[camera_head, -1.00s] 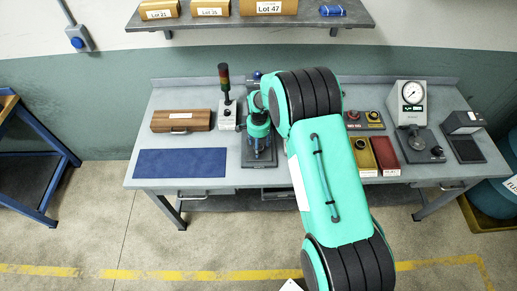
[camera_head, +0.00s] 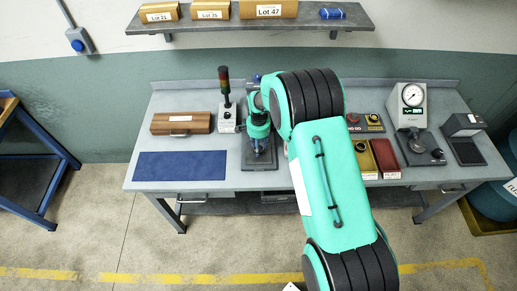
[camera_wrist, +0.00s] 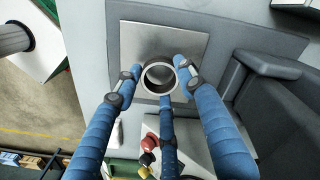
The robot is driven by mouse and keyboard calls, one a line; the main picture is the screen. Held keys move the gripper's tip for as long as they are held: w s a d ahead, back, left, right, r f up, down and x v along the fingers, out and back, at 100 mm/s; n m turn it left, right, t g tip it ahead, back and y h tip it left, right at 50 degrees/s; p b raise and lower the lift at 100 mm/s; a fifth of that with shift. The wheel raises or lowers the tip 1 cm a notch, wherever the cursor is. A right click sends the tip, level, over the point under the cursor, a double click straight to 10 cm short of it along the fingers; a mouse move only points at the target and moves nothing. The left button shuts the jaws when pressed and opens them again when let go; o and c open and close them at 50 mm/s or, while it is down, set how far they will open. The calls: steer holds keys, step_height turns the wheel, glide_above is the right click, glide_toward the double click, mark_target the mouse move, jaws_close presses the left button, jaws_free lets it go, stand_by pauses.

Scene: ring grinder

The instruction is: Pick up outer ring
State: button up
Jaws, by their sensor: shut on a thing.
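The outer ring (camera_wrist: 145,75) is a shiny metal ring with an open centre, seen from above in the wrist view. In the head view my gripper (camera_head: 259,146) points down over the dark base of the machine (camera_head: 259,165). The ring is too small to make out there.
On the bench (camera_head: 225,194), a blue mat (camera_head: 180,165) and a brown case (camera_head: 181,122) lie left. A signal tower (camera_head: 225,88) stands beside the machine. Yellow and red bins (camera_head: 384,160), a dial gauge (camera_head: 411,97) and a dark device (camera_head: 464,137) stand right. A shelf (camera_head: 220,22) hangs above.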

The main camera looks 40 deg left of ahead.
steer(key=shift+r, duration=0.45)
steer(key=shift+s+d+r+b, duration=0.1)
steer(key=shift+r+b, duration=0.05)
steer(key=shift+r, duration=0.25)
steer(key=shift+s+d+r+b, duration=0.1)
steer(key=shift+r+b, duration=0.05)
steer(key=shift+r, duration=0.2)
steer(key=s+d+r+b, duration=0.1)
steer(key=s+d+b, duration=0.1)
steer(key=s+d, duration=0.6)
steer(key=d, duration=0.4)
steer(key=shift+s+d+r, duration=0.25)
steer(key=shift+s+d, duration=0.15)
